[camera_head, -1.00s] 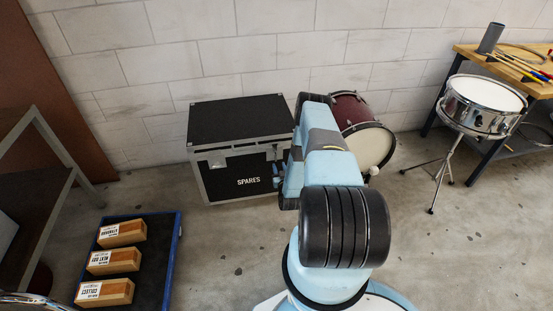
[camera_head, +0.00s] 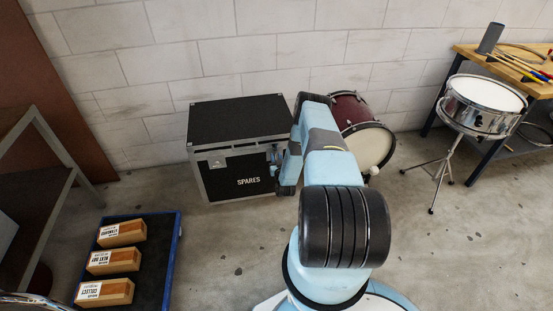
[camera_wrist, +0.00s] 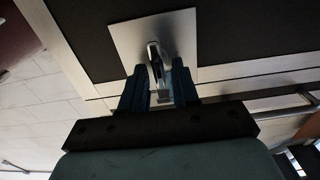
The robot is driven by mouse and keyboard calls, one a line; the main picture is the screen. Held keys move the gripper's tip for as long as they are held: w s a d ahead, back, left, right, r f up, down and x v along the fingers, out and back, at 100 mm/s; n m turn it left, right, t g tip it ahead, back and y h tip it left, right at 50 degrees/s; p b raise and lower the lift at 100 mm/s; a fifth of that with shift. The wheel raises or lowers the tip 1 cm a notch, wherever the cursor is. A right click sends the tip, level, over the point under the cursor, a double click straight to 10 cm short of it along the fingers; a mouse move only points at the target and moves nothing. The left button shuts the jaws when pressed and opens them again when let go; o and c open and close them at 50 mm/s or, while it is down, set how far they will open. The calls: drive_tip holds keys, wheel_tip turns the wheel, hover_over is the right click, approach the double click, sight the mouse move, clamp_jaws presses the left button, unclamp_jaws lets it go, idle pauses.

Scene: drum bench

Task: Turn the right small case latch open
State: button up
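The black case (camera_head: 240,118) with silver edges and a "SPARES" label stands on the floor against the wall. Its lid is down. The left latch plate (camera_head: 217,162) shows on its front; the right latch is hidden by my wrist in the head view. In the wrist view the right latch (camera_wrist: 155,58) is a metal tab standing out from a square silver plate (camera_wrist: 183,32). In the head view my gripper (camera_head: 274,160) is partly hidden at the case's right front.
A dark red bass drum (camera_head: 352,108) stands just right of the case, behind my arm. A snare drum (camera_head: 484,105) on a stand and a wooden bench (camera_head: 540,88) are farther right. A blue-edged tray (camera_head: 171,262) with wooden blocks lies at left. Floor before the case is clear.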

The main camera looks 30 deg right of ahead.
clamp_jaws()
drive_tip(key=shift+d, duration=0.1)
drive_tip(key=shift+s+d+f+m, duration=0.15)
drive_tip(key=shift+d+f+m, duration=0.1)
drive_tip(key=shift+m, duration=2.6)
drive_tip(key=shift+s+d+f+m, duration=0.1)
drive_tip(key=shift+d+f+m, duration=0.15)
drive_tip(key=shift+m, duration=2.65)
drive_tip(key=shift+s+d+f+m, duration=0.15)
drive_tip(key=shift+f+m, duration=0.1)
drive_tip(key=shift+m, duration=2.6)
drive_tip(key=shift+a, duration=0.1)
